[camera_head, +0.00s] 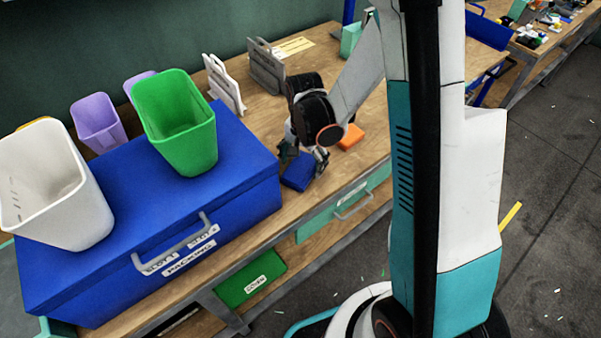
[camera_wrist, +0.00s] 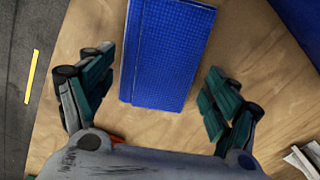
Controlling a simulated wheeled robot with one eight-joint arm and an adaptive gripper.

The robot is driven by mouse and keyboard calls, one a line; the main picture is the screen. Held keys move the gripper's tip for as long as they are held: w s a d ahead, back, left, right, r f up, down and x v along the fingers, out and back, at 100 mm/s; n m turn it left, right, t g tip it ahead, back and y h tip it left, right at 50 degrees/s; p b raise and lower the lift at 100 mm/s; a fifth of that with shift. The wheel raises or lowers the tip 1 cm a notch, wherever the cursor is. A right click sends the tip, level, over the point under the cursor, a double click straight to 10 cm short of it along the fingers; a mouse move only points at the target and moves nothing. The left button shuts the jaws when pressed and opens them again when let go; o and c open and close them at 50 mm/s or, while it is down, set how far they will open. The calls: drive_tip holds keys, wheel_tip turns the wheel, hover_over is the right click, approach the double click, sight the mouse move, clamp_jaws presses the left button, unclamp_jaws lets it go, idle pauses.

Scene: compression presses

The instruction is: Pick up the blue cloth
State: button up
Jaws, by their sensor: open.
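The blue cloth (camera_wrist: 168,55) looks like a flat, folded rectangle with a fine woven grid, lying on the wooden workbench. In the head view the cloth (camera_head: 298,171) lies near the bench's front edge, right of the big blue box. My gripper (camera_wrist: 155,95) is open, with its fingers on either side of the cloth's near end and apart from it. In the head view my gripper (camera_head: 303,157) hangs at the cloth and partly hides it.
An orange block (camera_head: 351,137) lies right of the cloth. The blue box (camera_head: 235,150) stands left, carrying a green bin (camera_head: 190,150) and a white bin (camera_head: 75,215). White and grey racks (camera_head: 265,68) stand behind. A drawer (camera_head: 345,205) is below the bench front.

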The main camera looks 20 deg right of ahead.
sight(303, 164)
drive_tip(key=c, duration=1.1)
drive_tip(key=shift+c, duration=0.2)
drive_tip(key=shift+r, duration=0.15)
wheel_tip(303, 164, up, 20)
drive_tip(key=p, duration=0.7)
